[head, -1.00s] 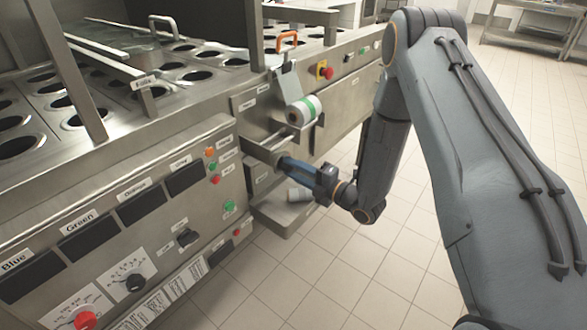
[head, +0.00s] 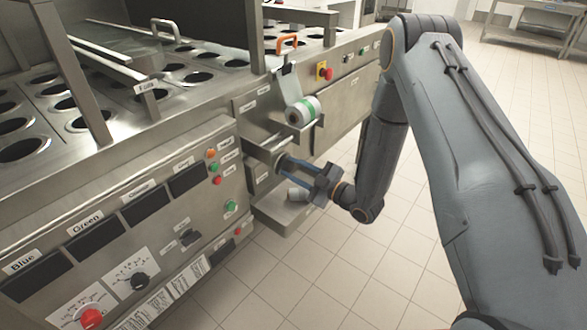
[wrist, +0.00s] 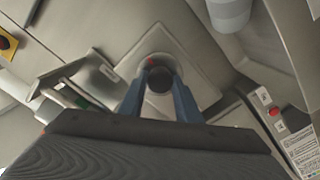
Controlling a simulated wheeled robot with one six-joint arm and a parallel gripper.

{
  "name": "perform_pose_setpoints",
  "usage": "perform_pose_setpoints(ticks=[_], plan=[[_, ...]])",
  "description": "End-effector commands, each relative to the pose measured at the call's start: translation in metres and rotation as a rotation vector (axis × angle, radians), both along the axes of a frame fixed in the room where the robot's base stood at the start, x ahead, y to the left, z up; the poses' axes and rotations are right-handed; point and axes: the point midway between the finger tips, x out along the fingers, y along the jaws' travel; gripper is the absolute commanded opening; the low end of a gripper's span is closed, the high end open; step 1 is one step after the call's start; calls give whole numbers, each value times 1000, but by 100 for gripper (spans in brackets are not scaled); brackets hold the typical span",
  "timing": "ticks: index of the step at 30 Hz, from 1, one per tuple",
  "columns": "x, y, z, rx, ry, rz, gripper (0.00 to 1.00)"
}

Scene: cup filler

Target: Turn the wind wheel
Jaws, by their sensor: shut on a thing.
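The wind wheel looks to be the dark round knob (wrist: 159,79) on a pale round base in the wrist view. It sits on the machine's metal side. My gripper (wrist: 160,92) has one blue finger on each side of the knob and is shut on it. In the head view my gripper (head: 284,168) reaches to the same spot, below the white and green roll (head: 303,111). The knob is mostly hidden there by the fingers. A small red mark shows at the knob's upper left in the wrist view.
A control panel (head: 130,235) with buttons and dials stands to the left. A red stop button (head: 326,73) is above right. The tiled floor on the right is clear.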

Motion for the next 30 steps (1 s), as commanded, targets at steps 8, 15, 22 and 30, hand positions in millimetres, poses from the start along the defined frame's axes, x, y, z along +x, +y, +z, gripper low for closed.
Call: perform_pose_setpoints(ticks=[8, 15, 22, 30], plan=[[0, -1, 0, 160, 207, -3, 8], [0, -1, 0, 300, 386, -3, 8], [0, -1, -1, 435, 559, -3, 8], [0, -1, -1, 593, 762, -3, 8]])
